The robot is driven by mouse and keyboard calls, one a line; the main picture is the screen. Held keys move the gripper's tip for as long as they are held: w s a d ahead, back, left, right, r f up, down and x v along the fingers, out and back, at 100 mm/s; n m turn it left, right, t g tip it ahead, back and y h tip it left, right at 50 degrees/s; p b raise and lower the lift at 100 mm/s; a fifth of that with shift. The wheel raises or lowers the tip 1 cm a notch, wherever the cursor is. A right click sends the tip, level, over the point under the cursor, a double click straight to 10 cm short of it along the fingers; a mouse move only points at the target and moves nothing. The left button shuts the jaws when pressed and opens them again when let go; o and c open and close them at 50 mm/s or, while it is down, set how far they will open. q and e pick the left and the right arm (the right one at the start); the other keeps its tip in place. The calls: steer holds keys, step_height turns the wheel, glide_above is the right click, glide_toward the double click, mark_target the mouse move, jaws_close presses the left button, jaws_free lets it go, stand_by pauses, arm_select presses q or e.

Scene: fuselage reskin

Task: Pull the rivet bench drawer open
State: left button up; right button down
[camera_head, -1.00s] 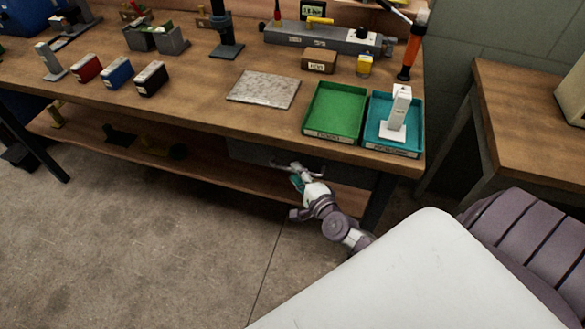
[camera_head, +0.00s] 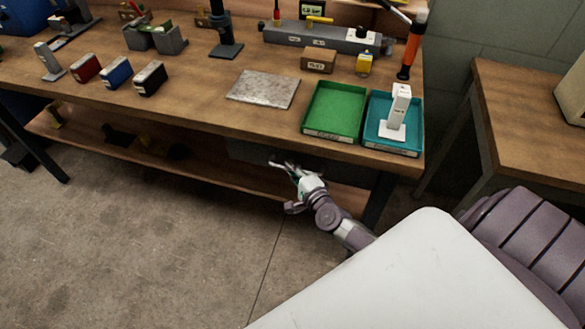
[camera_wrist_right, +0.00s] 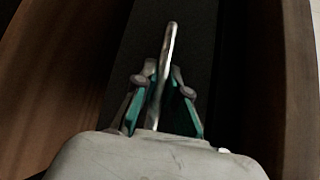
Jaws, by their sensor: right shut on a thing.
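The rivet bench drawer (camera_head: 248,152) is a dark grey front under the tabletop, below the green tray. It is deep in shadow, and I cannot tell from the head view how far it stands out. My right gripper (camera_head: 286,169) is at the drawer front, reaching in from the lower right. In the right wrist view, the metal bar handle (camera_wrist_right: 170,45) runs between the teal finger pads of my right gripper (camera_wrist_right: 168,95), which is shut on it. The dark drawer face lies behind the bar. My left gripper is not in view.
The wooden bench top (camera_head: 200,95) carries a green tray (camera_head: 335,108), a teal tray (camera_head: 376,138) with a white part, a metal plate (camera_head: 263,88) and small boxes. A lower shelf (camera_head: 190,160) runs beneath. The concrete floor in front is clear.

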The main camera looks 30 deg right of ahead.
steer(key=s+a+p, duration=0.2)
steer(key=s+a, duration=1.4)
steer(key=a, duration=0.3)
steer(key=shift+s+a, duration=0.35)
steer(key=shift+s, duration=0.05)
steer(key=c, duration=1.2)
jaws_free()
steer(key=shift+s, duration=0.1)
steer(key=s+r, duration=0.1)
steer(key=s, duration=1)
steer(key=shift+s+a+r, duration=0.35)
steer(key=shift+a, duration=0.05)
